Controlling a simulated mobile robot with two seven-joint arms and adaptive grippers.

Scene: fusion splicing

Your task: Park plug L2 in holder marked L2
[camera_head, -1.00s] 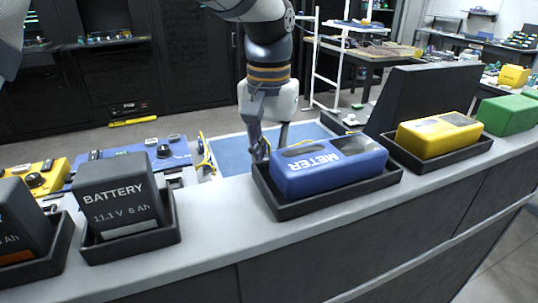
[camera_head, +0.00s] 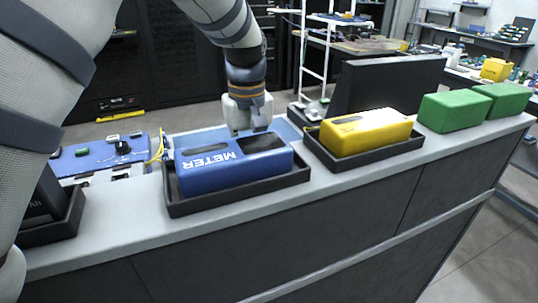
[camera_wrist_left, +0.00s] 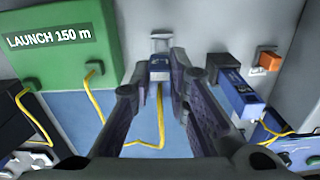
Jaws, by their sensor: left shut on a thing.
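My left gripper (camera_wrist_left: 160,75) is shut on a small blue plug (camera_wrist_left: 159,66) in the left wrist view, with the plug between its fingertips. A yellow cable runs from the plug over the blue mat (camera_wrist_left: 140,130). A small pale block (camera_wrist_left: 161,43) stands just beyond the plug; I cannot tell whether they touch. No L2 mark is readable. In the head view the left gripper (camera_head: 247,126) is behind the blue meter, its fingertips hidden. Another blue plug-like part (camera_wrist_left: 240,98) sits at the right, beside a dark fixture (camera_wrist_left: 222,66). My right gripper is not in view.
A green LAUNCH 150 m box (camera_wrist_left: 65,45) is at the left of the wrist view, with a yellow cable below. In the head view the blue meter (camera_head: 225,172), a yellow unit (camera_head: 365,132) and green boxes (camera_head: 455,112) stand along the grey counter (camera_head: 120,215).

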